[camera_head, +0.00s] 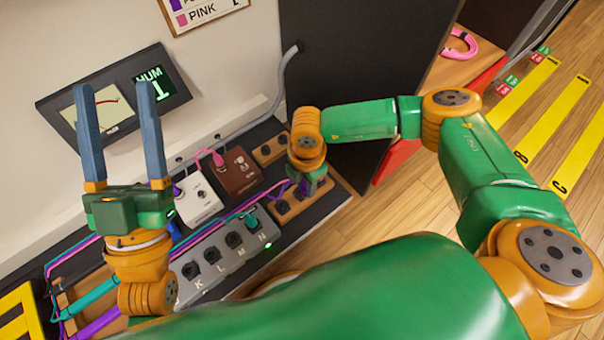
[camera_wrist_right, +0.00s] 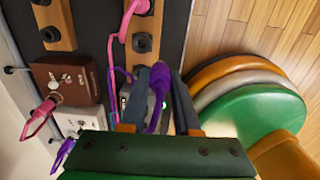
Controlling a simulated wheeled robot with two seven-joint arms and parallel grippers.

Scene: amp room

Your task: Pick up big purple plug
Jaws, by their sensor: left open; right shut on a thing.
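The big purple plug (camera_wrist_right: 157,88) is between the two blue-grey fingers of my right gripper (camera_wrist_right: 158,95) in the right wrist view. My right gripper is shut on it. In the head view my right gripper (camera_head: 306,186) points down over the wooden socket strip (camera_head: 290,208), with a bit of the plug (camera_head: 304,188) showing. Whether the plug's tip touches a socket is hidden. My left gripper (camera_head: 116,88) is open and empty, fingers pointing up, in front of the wall meter panel (camera_head: 95,108).
A grey switch box (camera_head: 207,262) marked K, L, M, N lies between the arms. A white pedal (camera_head: 197,198) and a brown pedal (camera_head: 238,172) stand behind it, with pink and purple cables. A dark cabinet (camera_head: 350,60) stands behind my right arm.

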